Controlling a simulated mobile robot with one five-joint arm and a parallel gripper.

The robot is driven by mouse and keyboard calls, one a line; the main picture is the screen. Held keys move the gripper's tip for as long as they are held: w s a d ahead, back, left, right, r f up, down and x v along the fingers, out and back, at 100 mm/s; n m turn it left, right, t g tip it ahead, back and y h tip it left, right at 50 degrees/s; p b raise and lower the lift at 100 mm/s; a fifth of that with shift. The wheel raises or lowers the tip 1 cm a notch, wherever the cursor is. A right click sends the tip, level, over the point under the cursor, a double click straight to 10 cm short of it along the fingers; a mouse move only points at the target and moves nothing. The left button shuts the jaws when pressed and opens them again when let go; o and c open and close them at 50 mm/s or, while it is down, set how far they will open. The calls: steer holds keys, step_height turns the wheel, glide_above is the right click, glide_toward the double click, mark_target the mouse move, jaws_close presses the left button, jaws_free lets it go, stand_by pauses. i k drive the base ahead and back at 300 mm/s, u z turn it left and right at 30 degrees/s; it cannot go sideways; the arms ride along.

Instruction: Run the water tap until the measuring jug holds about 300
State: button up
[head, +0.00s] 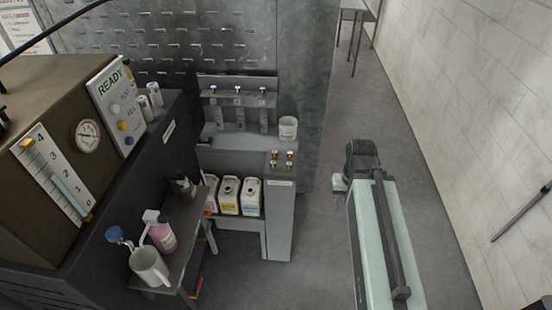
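A pale jug with a handle (150,267) stands upright at the front of the dark side shelf at lower left. Its scale and contents cannot be made out. A white cup-like vessel (288,128) stands on the right of the grey bench; it may bear markings, too small to read. Small brass taps with white, dark-tipped parts (238,91) line the bench's upper rail. Which one is the water tap cannot be told. My mint-green arm is at right, over the floor and well apart from both vessels. Its gripper fingers cannot be made out.
A brown machine (60,110) with a gauge and a READY panel (112,95) stands at left. White canisters (229,195) sit under the bench. A pink bottle (162,236) stands beside the pale jug. Grey floor (320,240) is clear between bench and arm.

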mark_target(114, 233)
steer(key=k, duration=0.5)
steer(key=u, duration=3)
steer(key=k, duration=1.1)
steer(key=z, duration=1)
steer(key=i, duration=0.5)
